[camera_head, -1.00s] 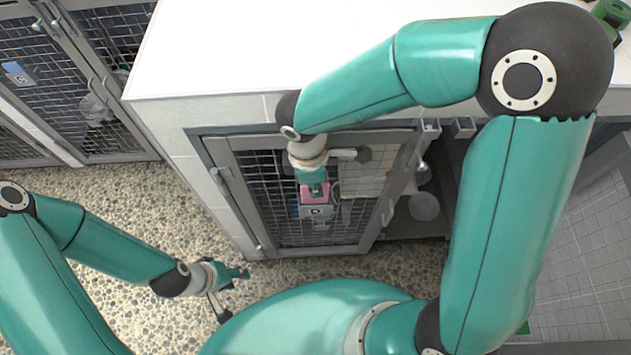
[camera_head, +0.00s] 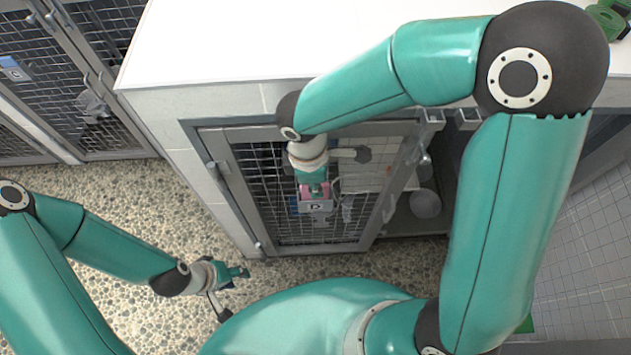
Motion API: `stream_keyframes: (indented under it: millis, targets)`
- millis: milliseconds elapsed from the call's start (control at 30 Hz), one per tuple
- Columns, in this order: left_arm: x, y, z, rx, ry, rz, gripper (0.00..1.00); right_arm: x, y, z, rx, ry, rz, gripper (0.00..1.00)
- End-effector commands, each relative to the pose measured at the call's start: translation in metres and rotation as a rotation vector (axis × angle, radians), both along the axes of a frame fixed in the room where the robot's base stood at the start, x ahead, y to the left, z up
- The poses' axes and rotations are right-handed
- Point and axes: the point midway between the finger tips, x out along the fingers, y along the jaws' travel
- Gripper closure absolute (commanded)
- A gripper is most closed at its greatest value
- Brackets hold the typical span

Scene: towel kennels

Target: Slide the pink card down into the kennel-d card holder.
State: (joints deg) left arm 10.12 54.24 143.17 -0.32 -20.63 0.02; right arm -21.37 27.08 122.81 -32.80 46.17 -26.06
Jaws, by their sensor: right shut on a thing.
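The kennel-d card holder (camera_head: 316,207) is a small grey holder marked D on the front of the wire-mesh kennel door. The pink card (camera_head: 304,192) shows as a small patch at the holder's top, under my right gripper. My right gripper (camera_head: 315,190) points down and is shut on the card. The card's lower part is hidden behind the holder's front, and the gripper covers some of its upper part. My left gripper (camera_head: 240,273) hangs over the pebbled floor at lower left, away from the holder. Its fingers are too small to judge.
The kennel door (camera_head: 365,215) has a grey frame, with a white counter (camera_head: 230,45) above it. Another mesh kennel (camera_head: 95,105) with a blue card (camera_head: 12,67) stands at left. Pebbled floor (camera_head: 120,200) is open between them.

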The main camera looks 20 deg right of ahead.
Motion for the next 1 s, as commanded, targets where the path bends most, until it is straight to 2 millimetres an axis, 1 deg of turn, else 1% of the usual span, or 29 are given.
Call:
stream_keyframes:
  millis: [300,700,733,867,900,1000]
  targets:
    - [0.0000,0.0000,-0.0080,0.000,0.000,0.000,0.60,-0.0001,-0.0001,-0.0093,0.000,0.000,0.000,1.00]
    - [0.0000,0.0000,-0.0090,0.000,0.000,0.000,0.60,-0.0001,0.0000,-0.0106,0.000,0.000,0.000,1.00]
    - [0.0000,0.0000,-0.0090,0.000,0.000,0.000,0.60,0.0000,0.0000,-0.0106,0.000,0.000,0.000,0.85]
    - [0.0000,0.0000,-0.0090,0.000,0.000,0.000,0.60,0.0000,0.0000,-0.0106,0.000,0.000,0.000,0.64]
    - [0.0000,0.0000,-0.0090,0.000,0.000,0.000,0.60,0.0000,0.0000,-0.0106,0.000,0.000,0.000,0.59]
    - [0.0000,0.0000,-0.0090,0.000,0.000,0.000,0.60,0.0001,-0.0001,-0.0106,0.000,0.000,0.000,0.59]
